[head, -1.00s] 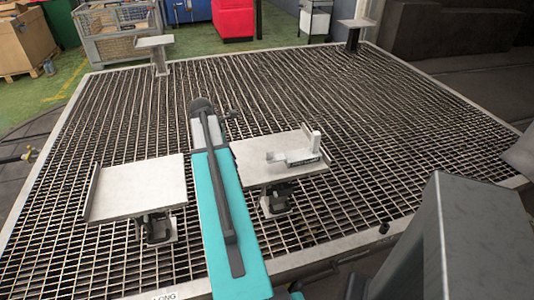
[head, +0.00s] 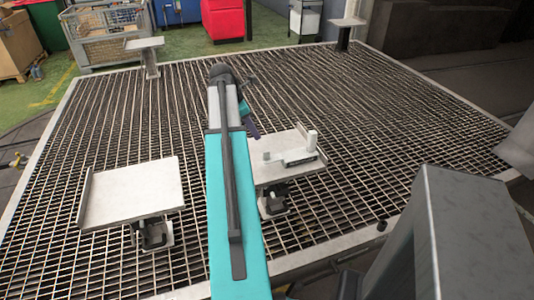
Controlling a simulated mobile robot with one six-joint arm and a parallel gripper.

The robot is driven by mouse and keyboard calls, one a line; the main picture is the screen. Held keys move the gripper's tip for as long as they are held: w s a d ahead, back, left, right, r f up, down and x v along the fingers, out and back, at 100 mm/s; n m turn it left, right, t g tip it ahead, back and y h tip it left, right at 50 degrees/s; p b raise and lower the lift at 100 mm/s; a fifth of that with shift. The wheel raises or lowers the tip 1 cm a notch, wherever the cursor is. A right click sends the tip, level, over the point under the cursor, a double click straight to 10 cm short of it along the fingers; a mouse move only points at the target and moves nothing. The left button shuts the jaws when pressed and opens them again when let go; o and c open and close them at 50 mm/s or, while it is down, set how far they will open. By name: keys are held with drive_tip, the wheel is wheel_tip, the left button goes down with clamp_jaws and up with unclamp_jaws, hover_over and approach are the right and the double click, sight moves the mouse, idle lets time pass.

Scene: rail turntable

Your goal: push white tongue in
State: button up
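A small white fixture (head: 298,159) with a dark front face lies on the right-hand grey plate (head: 262,176). My teal arm reaches forward just left of this plate. The dark end of my gripper (head: 252,130) shows beyond the plate's left back corner, apart from the fixture. Its fingers are too small and partly hidden to read.
A second grey plate (head: 135,192) on a stand lies left of my arm, bare. Two smaller plates on posts stand at the far left (head: 145,44) and far right (head: 347,22). The grating (head: 390,130) between is mostly clear. A mesh crate (head: 108,33) stands behind.

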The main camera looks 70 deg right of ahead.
sight(266, 152)
drive_tip(key=shift+p+x, duration=0.8)
drive_tip(key=shift+x, duration=6.05)
clamp_jaws()
